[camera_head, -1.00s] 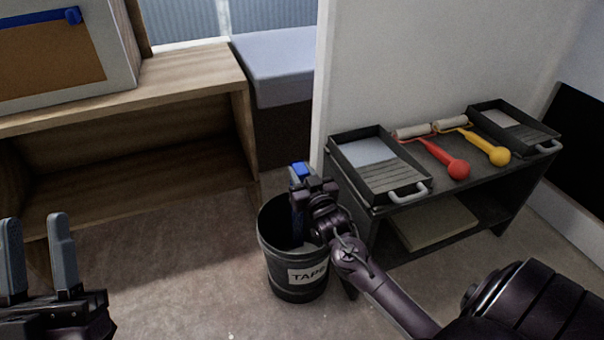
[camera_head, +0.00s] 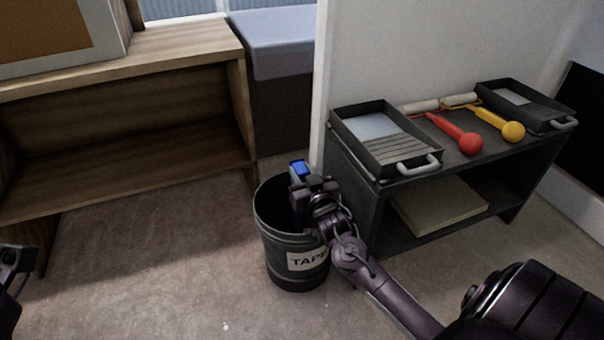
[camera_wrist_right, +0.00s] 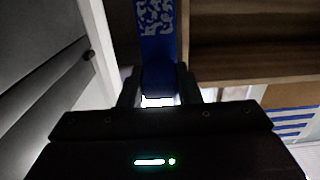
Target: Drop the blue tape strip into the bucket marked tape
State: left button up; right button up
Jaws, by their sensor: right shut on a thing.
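The blue tape strip (camera_head: 299,168) shows as a small blue end at the fingers of my right gripper (camera_head: 302,178). My right gripper is shut on it, above the far part of the bucket's mouth. In the right wrist view the strip (camera_wrist_right: 157,45) runs up from between the closed fingers (camera_wrist_right: 158,85) and has a pale pattern on it. The black bucket (camera_head: 283,255) stands upright on the floor with a white label, partly hidden by my right arm, that reads TAPE. Only a dark piece of my left arm shows at the left edge; its fingers are out of view.
A dark shelf unit (camera_head: 372,215) right of the bucket holds two paint trays (camera_head: 412,163), a red roller (camera_head: 470,143) and a yellow roller (camera_head: 512,131). A wooden cabinet (camera_head: 246,110) stands at back left. The floor (camera_head: 150,270) left of the bucket is clear.

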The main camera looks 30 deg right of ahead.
jog(key=shift+f, duration=0.3)
jog(key=o, duration=1.7)
jog(key=shift+s, duration=0.1)
jog(key=shift+s+a+r+p, duration=0.1)
jog(key=shift+s+a+p, duration=0.05)
jog(key=shift+s+p, duration=0.4)
jog(key=p+v, duration=0.4)
jog(key=v, duration=0.2)
jog(key=shift+s, duration=0.15)
